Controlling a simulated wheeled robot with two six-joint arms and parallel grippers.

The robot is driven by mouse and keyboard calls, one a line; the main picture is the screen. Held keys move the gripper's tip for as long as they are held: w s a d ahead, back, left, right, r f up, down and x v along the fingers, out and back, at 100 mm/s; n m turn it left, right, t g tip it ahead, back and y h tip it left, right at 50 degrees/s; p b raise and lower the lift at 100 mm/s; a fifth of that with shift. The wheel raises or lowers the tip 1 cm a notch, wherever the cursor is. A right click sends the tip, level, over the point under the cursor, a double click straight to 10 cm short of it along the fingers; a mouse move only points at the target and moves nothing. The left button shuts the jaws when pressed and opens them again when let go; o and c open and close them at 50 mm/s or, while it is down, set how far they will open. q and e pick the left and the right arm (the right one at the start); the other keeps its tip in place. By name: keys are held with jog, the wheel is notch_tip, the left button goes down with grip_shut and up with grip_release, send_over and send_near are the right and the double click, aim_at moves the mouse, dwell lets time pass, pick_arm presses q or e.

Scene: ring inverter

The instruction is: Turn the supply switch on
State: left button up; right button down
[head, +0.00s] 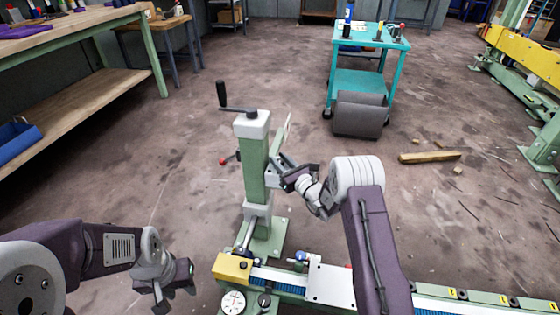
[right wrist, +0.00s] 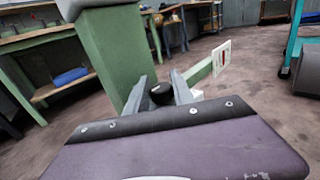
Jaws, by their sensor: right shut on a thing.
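The supply switch shows as a black rotary knob (right wrist: 162,92) between my right gripper's two fingers in the right wrist view. It sits beside the green column (right wrist: 118,48); its marking and the way it points cannot be made out. In the head view my right gripper (head: 281,168) reaches the right side of the green column (head: 253,168) and hides the knob. My right gripper (right wrist: 162,90) is shut on the knob. My left gripper (head: 174,298) hangs low at the left, away from the column, with its fingers apart and nothing between them.
A crank handle (head: 236,107) tops the column, and a red-tipped lever (head: 226,160) sticks out left. A white plate with a red mark (right wrist: 222,58) stands behind the knob. A green bench with a dial gauge (head: 233,302) runs along the front. A teal cart (head: 365,82) stands behind.

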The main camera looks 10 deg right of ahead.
jog(key=shift+y, duration=0.3)
jog(key=n+g+y, duration=0.2)
jog(key=n+y, duration=0.1)
jog(key=shift+d+f, duration=0.1)
jog(key=shift+f, duration=0.05)
jog(key=n+g+y+b, duration=0.1)
jog(key=n+g+y, duration=0.1)
jog(key=shift+f+g+y, duration=0.1)
jog(key=shift+g+y, duration=0.2)
jog(key=shift+y, duration=0.1)
jog(key=n+g+y+b, duration=0.1)
jog(key=n+g+b, duration=0.1)
jog(key=shift+f+y+b, duration=0.1)
jog(key=shift+y+b, duration=0.25)
jog(key=shift+y, duration=0.05)
jog(key=shift+n+g+y+b, duration=0.6)
jog(key=shift+n+g+b, duration=0.1)
jog(key=shift+g+b, duration=0.75)
jog(key=shift+g, duration=0.05)
jog(key=shift+r+n, duration=0.25)
jog(key=shift+n, duration=0.05)
